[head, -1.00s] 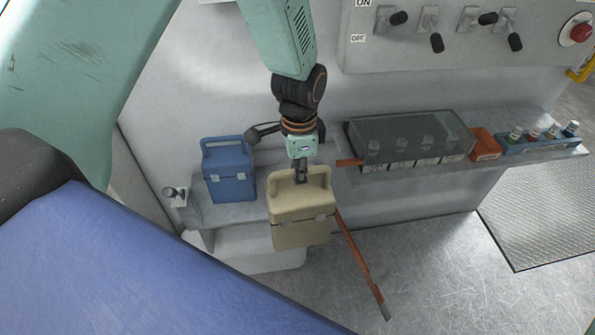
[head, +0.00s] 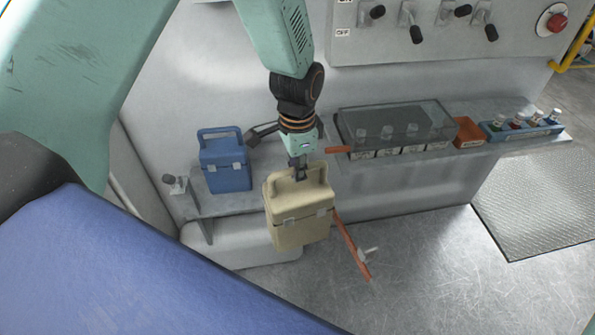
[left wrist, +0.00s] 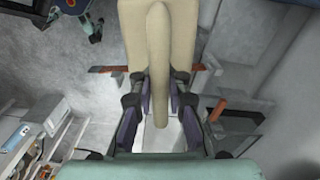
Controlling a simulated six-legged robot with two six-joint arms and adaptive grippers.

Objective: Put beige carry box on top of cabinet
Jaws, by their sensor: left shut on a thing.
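The beige carry box (head: 298,212) hangs upright, slightly tilted, from my left gripper (head: 298,170) in the head view. The gripper is shut on its top handle. In the left wrist view the box (left wrist: 133,30) fills the top middle, and its handle runs between the fingers of the left gripper (left wrist: 160,98). The box hangs in front of the shelf (head: 240,204), clear of the floor. I cannot tell which surface is the cabinet's top. My right gripper is in neither view.
A blue carry box (head: 225,165) stands on the shelf, left of the beige box. A clear-covered case (head: 395,128), an orange bin (head: 469,133) and a blue bottle rack (head: 522,131) line the shelf to the right. An orange-red bar (head: 350,246) sticks out beside the beige box. Switches (head: 409,14) are above.

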